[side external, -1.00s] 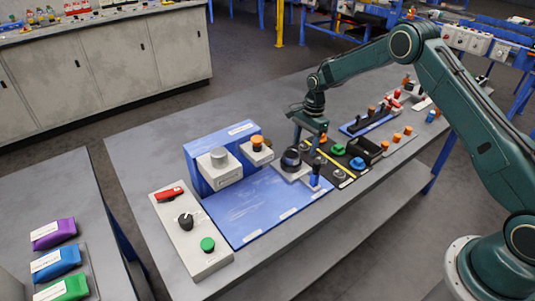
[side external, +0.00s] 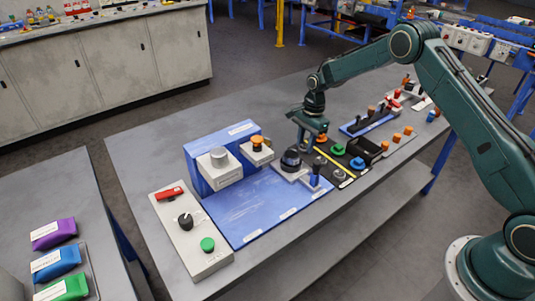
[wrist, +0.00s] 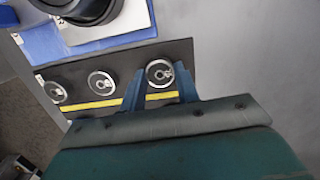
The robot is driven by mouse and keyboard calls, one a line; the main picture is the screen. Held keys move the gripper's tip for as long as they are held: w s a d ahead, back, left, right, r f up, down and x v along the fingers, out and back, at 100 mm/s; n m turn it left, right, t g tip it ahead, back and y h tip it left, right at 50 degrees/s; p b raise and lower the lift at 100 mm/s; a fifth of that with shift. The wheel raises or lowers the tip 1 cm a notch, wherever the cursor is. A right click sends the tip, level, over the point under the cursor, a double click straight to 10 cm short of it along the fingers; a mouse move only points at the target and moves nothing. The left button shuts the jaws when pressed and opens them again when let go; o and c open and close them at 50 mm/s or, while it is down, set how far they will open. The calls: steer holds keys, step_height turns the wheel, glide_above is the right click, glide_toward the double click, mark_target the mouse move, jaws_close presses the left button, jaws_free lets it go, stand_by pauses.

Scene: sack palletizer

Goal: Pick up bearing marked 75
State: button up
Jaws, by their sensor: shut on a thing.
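Three round silver bearings sit in a row on a black mat (wrist: 122,62) with a yellow stripe. In the wrist view they are the left bearing (wrist: 56,92), the middle bearing (wrist: 101,83) and the right bearing (wrist: 159,73). My gripper (wrist: 160,86) is shut on the right bearing, one blue finger on each side of it. The markings are too small to read. In the side view my gripper (side external: 306,146) points down at the mat's far end, and its fingers hide the held bearing. Another bearing (side external: 320,162) shows nearer the front.
A blue board (side external: 250,213) with a dark round fixture (side external: 291,160) lies beside the mat. Orange, green and blue knobs and a black tray (side external: 365,150) stand close on the right. Bare grey table (side external: 150,145) lies behind and to the left.

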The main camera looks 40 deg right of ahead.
mark_target(305, 146)
steer(key=shift+r, duration=0.15)
step_height(305, 146, up, 20)
stand_by(0.6)
stand_by(0.5)
